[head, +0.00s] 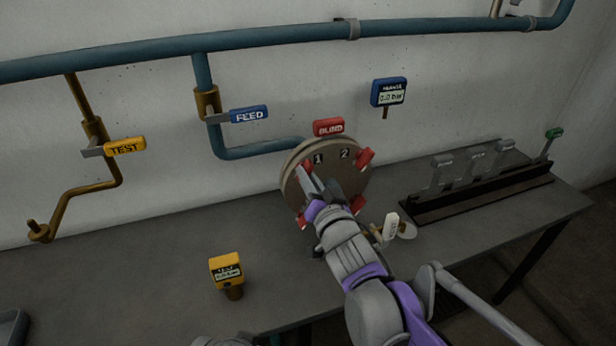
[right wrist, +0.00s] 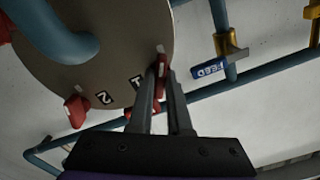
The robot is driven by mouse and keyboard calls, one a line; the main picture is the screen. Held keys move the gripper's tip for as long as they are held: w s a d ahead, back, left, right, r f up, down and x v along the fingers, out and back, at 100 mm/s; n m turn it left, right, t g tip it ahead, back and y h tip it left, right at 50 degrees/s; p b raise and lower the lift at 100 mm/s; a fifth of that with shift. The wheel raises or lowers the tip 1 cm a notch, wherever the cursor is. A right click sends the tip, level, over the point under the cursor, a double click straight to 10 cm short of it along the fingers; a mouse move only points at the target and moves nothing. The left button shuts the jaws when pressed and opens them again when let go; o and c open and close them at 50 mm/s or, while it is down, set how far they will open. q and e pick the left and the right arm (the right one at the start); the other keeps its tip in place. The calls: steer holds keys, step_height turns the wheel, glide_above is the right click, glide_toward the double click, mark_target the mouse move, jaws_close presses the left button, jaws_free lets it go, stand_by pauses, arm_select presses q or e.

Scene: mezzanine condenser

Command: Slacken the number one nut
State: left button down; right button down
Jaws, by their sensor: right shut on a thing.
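The round tan flange (head: 290,187) stands upright on the bench, with numbers 1 and 2 on its face and red nuts around its rim. The BLIND tag (head: 328,127) sits at its top. My right gripper (head: 304,174) reaches the flange's upper left, beside number 1. In the right wrist view, the gripper (right wrist: 163,85) is shut on the red number one nut (right wrist: 161,60), which shows between the fingertips. The number two nut (right wrist: 76,111) is free; it also shows in the head view (head: 365,157). My arm hides part of the flange. My left gripper is not in view.
Blue pipes (head: 250,40) run along the wall, with a FEED valve tag (head: 249,115) and a yellow TEST tag (head: 125,147). A yellow gauge (head: 226,270) stands at the bench front. A dark rack (head: 480,195) is at right. The left bench top (head: 120,265) is mostly clear.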

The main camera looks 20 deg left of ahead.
steer(key=shift+n, duration=0.3)
steer(key=shift+n+p, duration=2.7)
steer(key=shift+n, duration=5.5)
steer(key=c, duration=0.9)
jaws_free()
steer(key=shift+o, duration=0.2)
steer(key=shift+s, duration=0.15)
